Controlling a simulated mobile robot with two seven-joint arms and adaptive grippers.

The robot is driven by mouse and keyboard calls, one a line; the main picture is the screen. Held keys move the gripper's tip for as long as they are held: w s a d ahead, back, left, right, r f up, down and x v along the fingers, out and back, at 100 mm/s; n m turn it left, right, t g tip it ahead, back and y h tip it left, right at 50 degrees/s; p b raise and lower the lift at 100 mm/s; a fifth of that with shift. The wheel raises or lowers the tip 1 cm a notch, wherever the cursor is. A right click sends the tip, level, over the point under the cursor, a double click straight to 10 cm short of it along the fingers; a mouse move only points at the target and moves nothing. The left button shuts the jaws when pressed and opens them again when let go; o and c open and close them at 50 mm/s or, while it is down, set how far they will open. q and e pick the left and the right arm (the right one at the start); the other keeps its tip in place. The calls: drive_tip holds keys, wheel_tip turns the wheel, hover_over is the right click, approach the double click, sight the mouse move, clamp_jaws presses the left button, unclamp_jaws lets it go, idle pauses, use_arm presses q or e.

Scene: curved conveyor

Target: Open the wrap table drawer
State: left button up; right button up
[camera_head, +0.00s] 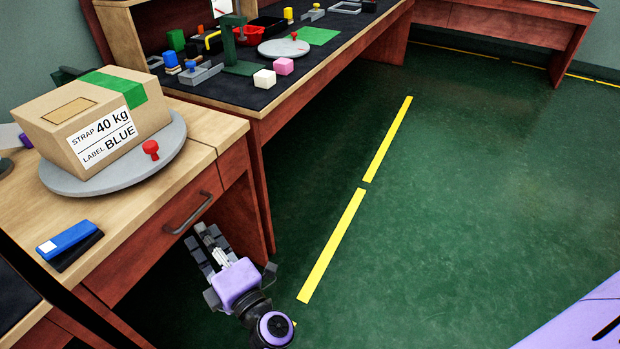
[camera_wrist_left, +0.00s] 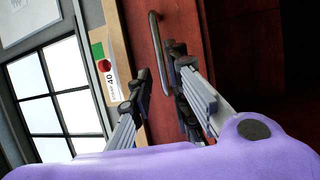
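The wrap table (camera_head: 190,130) has a wooden top and a reddish-brown drawer front (camera_head: 150,245) with a dark metal bar handle (camera_head: 188,213). The drawer front looks flush with the table's front, so the drawer appears shut. My left gripper (camera_head: 206,240) is open just in front of and below the handle. In the left wrist view the handle (camera_wrist_left: 155,40) lies ahead, in line with the gap between the fingers of my left gripper (camera_wrist_left: 158,75), close to the right finger. Contact cannot be told. My right gripper is not in view.
A cardboard box (camera_head: 95,120) sits on a grey turntable (camera_head: 110,180) with a red knob (camera_head: 151,149). A blue item (camera_head: 67,240) lies near the table's front edge. A dark-topped workbench (camera_head: 300,83) with several parts stands behind. The green floor (camera_head: 480,200) right is clear.

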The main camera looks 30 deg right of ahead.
use_arm(q)
drive_tip(key=x, duration=0.5)
drive_tip(key=shift+c, duration=0.2)
clamp_jaws()
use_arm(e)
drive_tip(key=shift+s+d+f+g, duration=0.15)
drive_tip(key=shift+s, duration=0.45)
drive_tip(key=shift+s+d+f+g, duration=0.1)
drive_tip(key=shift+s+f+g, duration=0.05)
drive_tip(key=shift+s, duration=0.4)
